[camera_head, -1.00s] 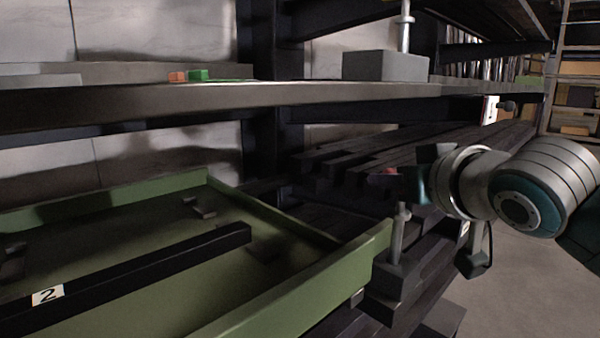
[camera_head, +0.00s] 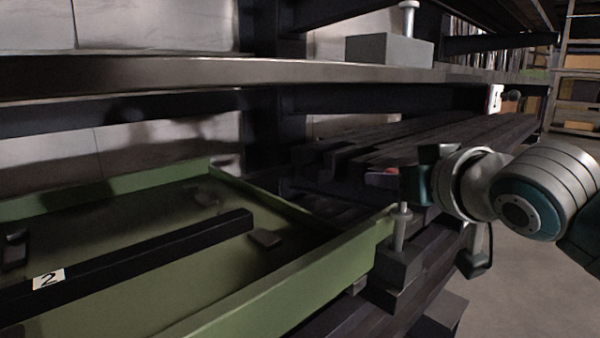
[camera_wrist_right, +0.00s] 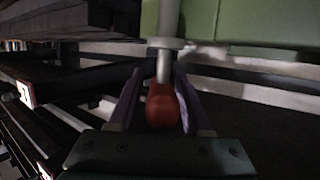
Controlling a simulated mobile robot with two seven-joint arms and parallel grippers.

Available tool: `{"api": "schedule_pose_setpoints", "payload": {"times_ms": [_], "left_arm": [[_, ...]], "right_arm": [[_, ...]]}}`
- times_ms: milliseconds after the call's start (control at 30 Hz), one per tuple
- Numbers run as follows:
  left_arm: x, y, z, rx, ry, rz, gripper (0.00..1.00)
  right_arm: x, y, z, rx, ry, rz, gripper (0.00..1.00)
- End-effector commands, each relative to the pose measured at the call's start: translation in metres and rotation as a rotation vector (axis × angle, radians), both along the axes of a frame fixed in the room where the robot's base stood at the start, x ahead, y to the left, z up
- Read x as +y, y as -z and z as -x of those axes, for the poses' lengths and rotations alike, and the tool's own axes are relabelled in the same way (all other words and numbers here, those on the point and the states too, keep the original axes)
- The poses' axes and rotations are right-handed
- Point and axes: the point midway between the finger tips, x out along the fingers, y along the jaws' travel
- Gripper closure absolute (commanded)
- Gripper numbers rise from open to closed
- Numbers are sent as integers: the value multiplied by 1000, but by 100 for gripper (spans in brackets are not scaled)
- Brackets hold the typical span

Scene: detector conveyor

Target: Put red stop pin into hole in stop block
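The red knob of the stop pin (camera_wrist_right: 162,105) shows in the right wrist view between the two fingers of my right gripper (camera_wrist_right: 160,80). A grey shaft and a pale collar appear in line beyond it. I cannot tell whether the fingers press on the knob. In the head view my right gripper (camera_head: 412,178) is at the right, just above a metal post with a flat cap (camera_head: 400,228). A bit of red shows at its left side. The post stands on a dark block (camera_head: 398,268) at the tray corner. I cannot identify the hole. My left gripper is not in view.
A green tray (camera_head: 275,300) fills the lower left, with a dark bar labelled 2 (camera_head: 130,265) across it. A shelf edge (camera_head: 200,72) runs above. A grey block (camera_head: 390,50) with another post stands on that shelf. Dark beams (camera_head: 440,140) lie behind my gripper. Open floor is at right.

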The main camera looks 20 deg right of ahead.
Motion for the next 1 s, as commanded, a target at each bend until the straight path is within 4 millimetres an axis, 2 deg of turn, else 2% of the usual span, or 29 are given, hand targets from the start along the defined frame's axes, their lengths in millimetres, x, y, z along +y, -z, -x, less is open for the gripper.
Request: {"api": "schedule_pose_setpoints", "payload": {"times_ms": [33,100,367,467,733,1000], "left_arm": [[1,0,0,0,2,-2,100],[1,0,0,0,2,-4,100],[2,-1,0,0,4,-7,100],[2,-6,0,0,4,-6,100],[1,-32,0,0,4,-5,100],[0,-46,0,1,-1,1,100]], "right_arm": [[0,0,0,0,0,0,45],[0,0,0,0,0,0,38],[0,0,1,3,0,0,38],[1,-3,7,4,-1,-1,38],[7,-19,51,6,0,-2,38],[12,-28,87,3,0,-1,38]]}}
